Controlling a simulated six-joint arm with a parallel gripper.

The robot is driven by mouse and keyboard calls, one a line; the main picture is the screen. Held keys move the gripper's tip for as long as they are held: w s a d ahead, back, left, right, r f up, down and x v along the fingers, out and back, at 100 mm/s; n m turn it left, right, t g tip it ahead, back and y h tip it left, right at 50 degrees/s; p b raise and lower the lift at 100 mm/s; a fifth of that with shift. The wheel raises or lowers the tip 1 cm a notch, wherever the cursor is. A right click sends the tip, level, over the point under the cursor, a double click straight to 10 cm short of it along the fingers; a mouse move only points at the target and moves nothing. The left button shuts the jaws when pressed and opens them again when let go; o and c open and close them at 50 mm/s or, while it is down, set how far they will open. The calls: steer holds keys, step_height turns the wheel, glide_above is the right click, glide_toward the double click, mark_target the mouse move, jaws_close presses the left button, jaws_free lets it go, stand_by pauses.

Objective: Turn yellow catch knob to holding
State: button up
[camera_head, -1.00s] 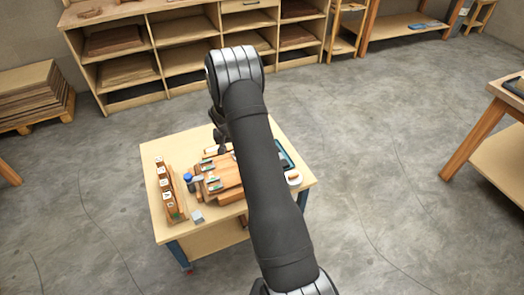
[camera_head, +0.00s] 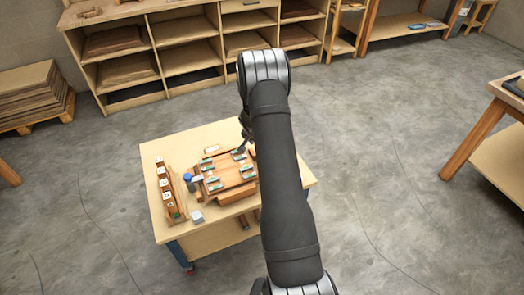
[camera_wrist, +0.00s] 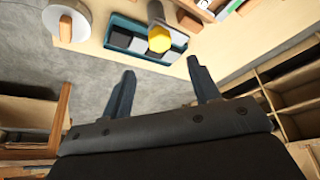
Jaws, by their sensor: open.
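A yellow faceted knob-like piece (camera_wrist: 159,39) shows in the wrist view, in front of the teal tray; I cannot tell if it is the catch knob or how it is turned. A grey shaft rises behind it. My gripper (camera_wrist: 160,67) is open and empty, its two dark fingers spread below the yellow piece in the picture, apart from it. In the head view my gripper (camera_head: 244,143) is small and partly hidden, over the back of the wooden fixture (camera_head: 228,177) with several teal-marked clamps. No yellow knob can be made out there.
The fixture stands on a worktable (camera_head: 200,240). A wooden rack with white labels (camera_head: 168,190) and a blue-capped bottle (camera_head: 188,178) stand at its left. A teal tray (camera_wrist: 120,25) with grey and white blocks and a white round piece (camera_wrist: 80,18) lie near the table edge.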

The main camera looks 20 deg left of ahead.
steer(key=x, duration=0.9)
steer(key=c, duration=1)
